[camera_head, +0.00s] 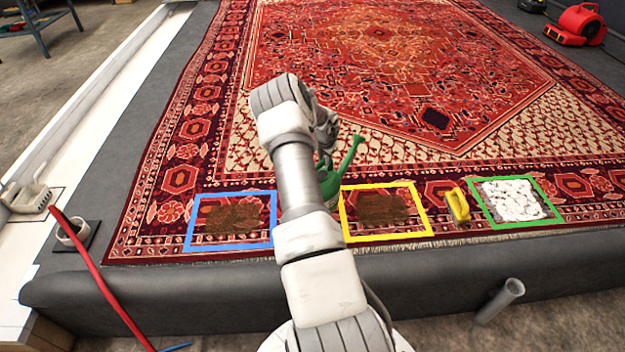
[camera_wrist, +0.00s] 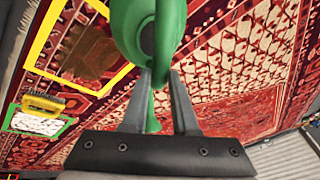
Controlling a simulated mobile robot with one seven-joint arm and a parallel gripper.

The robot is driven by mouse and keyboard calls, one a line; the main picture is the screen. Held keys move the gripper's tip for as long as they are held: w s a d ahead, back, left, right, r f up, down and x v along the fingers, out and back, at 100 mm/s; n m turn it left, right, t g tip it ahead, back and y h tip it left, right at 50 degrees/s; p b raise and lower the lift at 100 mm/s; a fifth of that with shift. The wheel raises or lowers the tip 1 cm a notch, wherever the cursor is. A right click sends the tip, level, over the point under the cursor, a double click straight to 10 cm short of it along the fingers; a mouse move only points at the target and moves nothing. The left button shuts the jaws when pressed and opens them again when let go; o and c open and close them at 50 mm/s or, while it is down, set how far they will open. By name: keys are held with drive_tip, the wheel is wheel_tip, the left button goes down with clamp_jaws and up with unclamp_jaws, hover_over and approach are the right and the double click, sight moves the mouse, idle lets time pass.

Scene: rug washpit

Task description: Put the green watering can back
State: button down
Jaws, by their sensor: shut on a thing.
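The green watering can (camera_head: 351,153) shows in the head view just right of my arm, over the near part of the rug. Its spout points up and right, and much of its body is hidden behind my arm. In the wrist view the can (camera_wrist: 160,25) fills the top middle, and my gripper (camera_wrist: 160,82) is shut on it, a finger on each side. I cannot tell from these views how high the can is above the rug.
The patterned rug (camera_head: 400,70) bears blue (camera_head: 188,222), yellow (camera_head: 428,218) and green (camera_head: 552,203) frames; brown stains lie in the first two, white foam in the third. A yellow brush (camera_head: 458,205) lies beside the green frame. A red hose (camera_head: 100,280) is at left, a red blower (camera_head: 577,25) far right.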

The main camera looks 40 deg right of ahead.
drive_tip(key=a, duration=0.1)
drive_tip(key=w+a+f, duration=0.1)
drive_tip(key=a+f, duration=0.1)
drive_tip(key=shift+w+a+f, duration=0.1)
drive_tip(key=shift+w+a, duration=0.25)
drive_tip(key=shift+w, duration=0.05)
drive_tip(key=shift+f+b, duration=0.85)
drive_tip(key=shift+f, duration=1.3)
drive_tip(key=c, duration=1.1)
unclamp_jaws()
drive_tip(key=shift+s+a+f, duration=0.1)
drive_tip(key=shift+f, duration=0.05)
drive_tip(key=o, duration=0.4)
drive_tip(key=shift+r, duration=0.2)
